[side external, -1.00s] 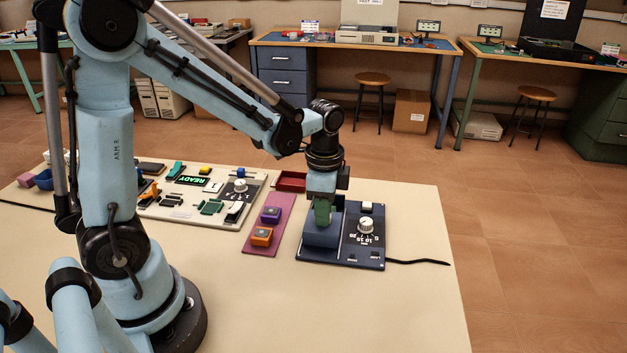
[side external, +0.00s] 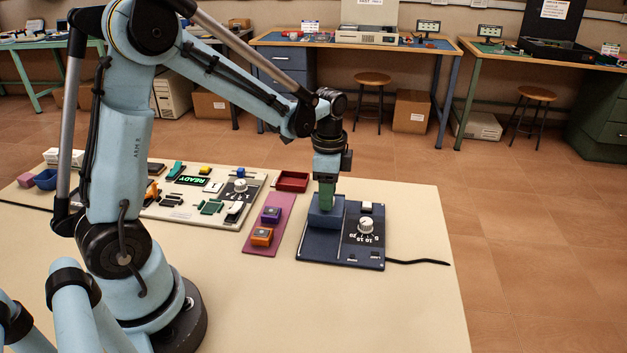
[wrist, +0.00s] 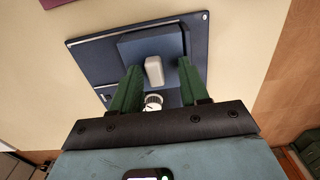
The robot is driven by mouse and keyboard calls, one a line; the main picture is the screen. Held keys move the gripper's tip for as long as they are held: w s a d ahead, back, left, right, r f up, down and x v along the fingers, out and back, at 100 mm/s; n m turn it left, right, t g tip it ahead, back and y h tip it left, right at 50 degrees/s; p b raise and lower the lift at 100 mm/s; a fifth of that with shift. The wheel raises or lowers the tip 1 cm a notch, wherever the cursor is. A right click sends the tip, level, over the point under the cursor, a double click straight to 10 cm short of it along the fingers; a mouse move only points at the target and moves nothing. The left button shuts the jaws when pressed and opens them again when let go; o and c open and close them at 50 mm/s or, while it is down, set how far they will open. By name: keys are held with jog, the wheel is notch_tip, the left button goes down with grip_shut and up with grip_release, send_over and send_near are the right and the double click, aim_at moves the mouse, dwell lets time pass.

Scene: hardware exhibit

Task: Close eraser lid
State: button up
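The eraser unit is a dark blue panel (side external: 318,250) on the table. Its blue lid (side external: 322,222) sits over the rear of the panel's left half, and the front left part is bare. In the wrist view the lid (wrist: 140,46) carries a pale grey block (wrist: 153,72), like a handle. My gripper (side external: 326,208) points down at the lid. In the wrist view its green fingers (wrist: 158,65) are apart, one on each side of the grey block, with gaps visible. The side view hides the block. I cannot tell whether the lid is fully seated.
A white dial (side external: 366,223) and a pale switch (side external: 366,207) are on the panel's right half. A purple mat (side external: 262,249) with purple and orange blocks lies to the left. A red tray (side external: 292,181) stands behind. A cable runs right; the table front is clear.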

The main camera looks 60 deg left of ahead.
notch_tip(320, 180, up, 12)
dwell(0.7)
jog(key=s+d+f+n+t, duration=0.3)
jog(key=s+d+n+t, duration=0.3)
jog(key=s+n, duration=0.3)
jog(key=shift+s+d+t, duration=0.2)
jog(key=shift+s+t, duration=0.3)
jog(key=shift+t, duration=0.1)
jog(key=shift+o, duration=0.4)
dwell(0.4)
